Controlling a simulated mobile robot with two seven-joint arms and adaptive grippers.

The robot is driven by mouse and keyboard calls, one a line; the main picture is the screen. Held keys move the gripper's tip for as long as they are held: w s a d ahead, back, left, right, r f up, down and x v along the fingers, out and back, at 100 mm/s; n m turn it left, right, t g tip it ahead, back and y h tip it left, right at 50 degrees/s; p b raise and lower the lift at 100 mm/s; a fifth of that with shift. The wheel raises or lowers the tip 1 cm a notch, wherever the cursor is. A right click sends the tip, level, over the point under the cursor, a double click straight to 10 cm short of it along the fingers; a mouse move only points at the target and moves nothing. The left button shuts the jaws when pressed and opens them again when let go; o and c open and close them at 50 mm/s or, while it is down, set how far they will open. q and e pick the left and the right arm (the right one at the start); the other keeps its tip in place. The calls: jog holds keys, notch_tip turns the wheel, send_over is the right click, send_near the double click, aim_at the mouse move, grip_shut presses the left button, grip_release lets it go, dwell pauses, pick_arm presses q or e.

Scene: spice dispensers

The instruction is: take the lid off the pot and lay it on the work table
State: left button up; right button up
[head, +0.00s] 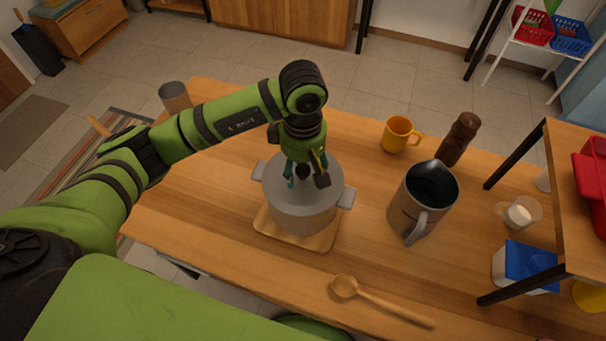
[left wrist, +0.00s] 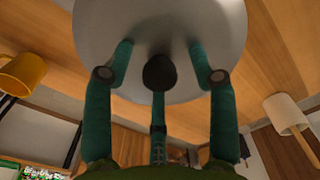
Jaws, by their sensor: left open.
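A grey pot (head: 300,207) with two side handles stands on a wooden board (head: 265,224) on the wooden work table (head: 190,222). Its grey lid (head: 329,199) sits on top and has a dark round knob, which shows in the left wrist view (left wrist: 160,73). My left gripper (head: 305,178) points down right over the lid. In the left wrist view its teal fingers (left wrist: 160,60) are spread around the knob, with gaps on both sides. It is open and holds nothing. My right gripper does not show.
A wooden spoon (head: 385,304) lies in front of the pot. A large grey pitcher (head: 405,207), a yellow mug (head: 395,137) and a brown pepper mill (head: 459,138) stand to the right. A grey-brown cup (head: 175,97) stands at the back left. The table left of the pot is bare.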

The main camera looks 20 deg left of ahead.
pick_arm(q)
grip_shut()
jog(key=shift+r, duration=0.15)
